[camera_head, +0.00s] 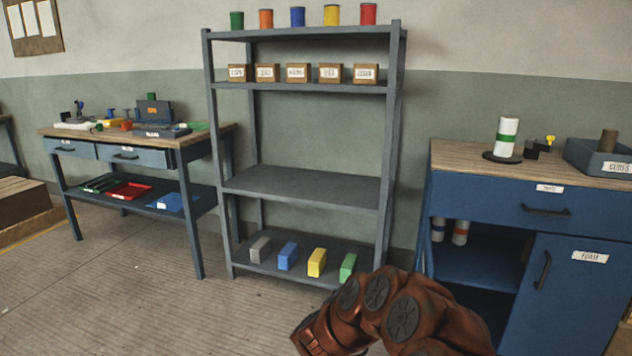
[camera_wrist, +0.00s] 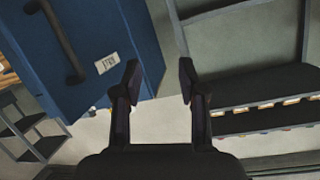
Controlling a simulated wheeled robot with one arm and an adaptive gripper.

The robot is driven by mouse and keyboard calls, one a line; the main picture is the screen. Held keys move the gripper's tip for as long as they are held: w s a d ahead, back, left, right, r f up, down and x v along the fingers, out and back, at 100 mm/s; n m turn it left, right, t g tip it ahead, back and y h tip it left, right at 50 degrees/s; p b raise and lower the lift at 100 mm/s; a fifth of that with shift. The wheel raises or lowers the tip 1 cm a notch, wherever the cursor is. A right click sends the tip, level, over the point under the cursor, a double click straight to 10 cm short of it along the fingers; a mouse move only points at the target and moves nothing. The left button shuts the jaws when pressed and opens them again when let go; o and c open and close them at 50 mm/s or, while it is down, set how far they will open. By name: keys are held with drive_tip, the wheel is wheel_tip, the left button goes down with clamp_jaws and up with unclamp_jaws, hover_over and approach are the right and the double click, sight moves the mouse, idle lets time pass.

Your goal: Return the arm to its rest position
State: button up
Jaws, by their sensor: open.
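My gripper (camera_wrist: 159,82) shows in the wrist view with its two dark fingers spread apart and nothing between them. My reddish-brown arm (camera_head: 395,315) shows at the bottom of the head view, folded in front of the floor between the shelf and the blue cabinet. The gripper itself cannot be made out in the head view.
A grey shelf unit (camera_head: 300,188) stands in the middle with coloured cans, labelled boxes and coloured blocks. A blue cabinet (camera_head: 480,205) with a wooden top stands at right. A workbench (camera_head: 85,137) with tools stands at left. The floor (camera_head: 140,290) in front is clear.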

drive_tip(key=s+a+r+n+g+y+p, duration=0.1)
drive_tip(key=s+a+r+n+y+p, duration=0.15)
drive_tip(key=a+r+y, duration=0.4)
drive_tip(key=s+a+r+n+y+p, duration=0.1)
drive_tip(key=a+r+y+p, duration=0.2)
drive_tip(key=r, duration=0.7)
drive_tip(key=s+a+r+n+g+y+p, duration=0.2)
drive_tip(key=s+a+r+n+g+p, duration=0.25)
drive_tip(key=s+r, duration=0.5)
drive_tip(key=s+d+r+g+h+p, duration=0.1)
drive_tip(key=s+d+r+g+p, duration=0.2)
drive_tip(key=s+d, duration=0.4)
drive_tip(key=s+d+r+g+h+p, duration=0.2)
drive_tip(key=s+d+p, duration=0.3)
drive_tip(key=s, duration=1.5)
drive_tip(key=s+d+r+g+h+p, duration=0.2)
drive_tip(key=s+d+r+g+p, duration=0.2)
drive_tip(key=s+d, duration=0.7)
drive_tip(key=shift+s+r+g+p, duration=0.25)
drive_tip(key=shift+s+g+p, duration=0.15)
drive_tip(key=shift+s, duration=0.75)
drive_tip(key=shift+d+h, duration=0.1)
drive_tip(key=shift+h, duration=0.15)
